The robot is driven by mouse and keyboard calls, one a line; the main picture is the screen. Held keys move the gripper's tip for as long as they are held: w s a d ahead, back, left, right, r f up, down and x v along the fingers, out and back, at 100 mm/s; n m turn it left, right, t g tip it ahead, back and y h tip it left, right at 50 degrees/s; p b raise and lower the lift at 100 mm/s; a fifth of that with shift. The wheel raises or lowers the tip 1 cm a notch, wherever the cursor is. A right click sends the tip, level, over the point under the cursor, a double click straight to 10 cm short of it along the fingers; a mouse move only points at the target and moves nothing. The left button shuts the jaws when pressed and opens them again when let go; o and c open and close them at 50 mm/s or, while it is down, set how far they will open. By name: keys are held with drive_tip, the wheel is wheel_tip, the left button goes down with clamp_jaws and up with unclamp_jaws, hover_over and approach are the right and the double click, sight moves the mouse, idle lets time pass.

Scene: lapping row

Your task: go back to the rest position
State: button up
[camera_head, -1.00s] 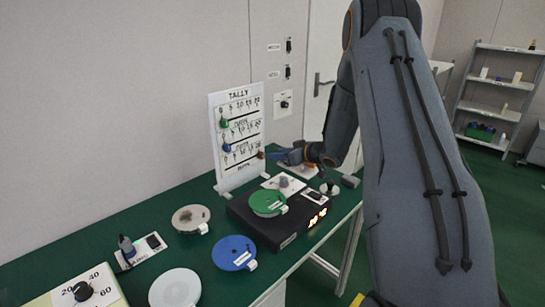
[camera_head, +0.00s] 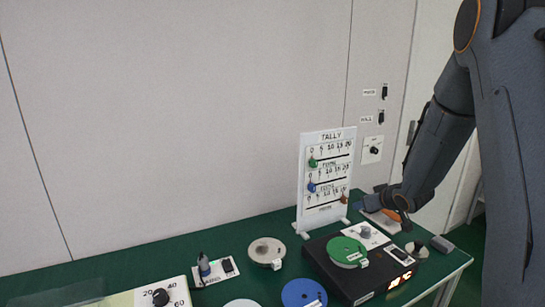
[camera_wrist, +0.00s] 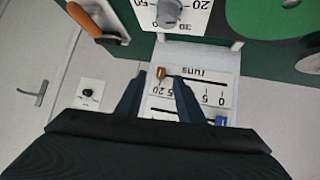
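My gripper (camera_head: 366,203) is beside the right edge of the white TALLY board (camera_head: 313,215), near its lowest row. In the wrist view my gripper (camera_wrist: 158,76) shows two dark fingers apart, with nothing held between them. The orange-brown bead (camera_wrist: 160,72) of the "runs" row shows in the gap at the fingertips; I cannot tell if they touch it. In the head view this bead (camera_head: 344,199) sits at the right end of its row. The green bead (camera_head: 312,162) and blue bead (camera_head: 311,187) are further left on the upper rows.
A black box (camera_head: 340,280) with a green disc (camera_head: 347,251) stands in front of the board. An orange-handled lever (camera_wrist: 84,20) and a dial plate (camera_wrist: 170,12) are close to my gripper. Grey, blue and white discs lie on the green bench. The wall is behind.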

drive_tip(key=s+a+g, duration=0.1)
drive_tip(key=s, duration=0.4)
drive_tip(key=s+a+m+g+h, duration=0.1)
drive_tip(key=s+a+g, duration=0.1)
drive_tip(key=s, duration=0.3)
drive_tip(key=s+a+g+h, duration=0.1)
drive_tip(key=s+a, duration=0.1)
drive_tip(key=s, duration=0.3)
drive_tip(key=shift+r+m, duration=0.25)
drive_tip(key=shift+m, duration=0.15)
drive_tip(key=s+a+g, duration=0.3)
drive_tip(key=s+a, duration=0.1)
drive_tip(key=s, duration=0.7)
drive_tip(key=s+a+m+g, duration=0.1)
drive_tip(key=s+a+g, duration=0.2)
drive_tip(key=s, duration=0.7)
drive_tip(key=shift+s+a+y, duration=0.35)
drive_tip(key=shift+a+y, duration=0.05)
drive_tip(key=shift+a, duration=0.1)
drive_tip(key=shift+f, duration=0.1)
idle(0.4)
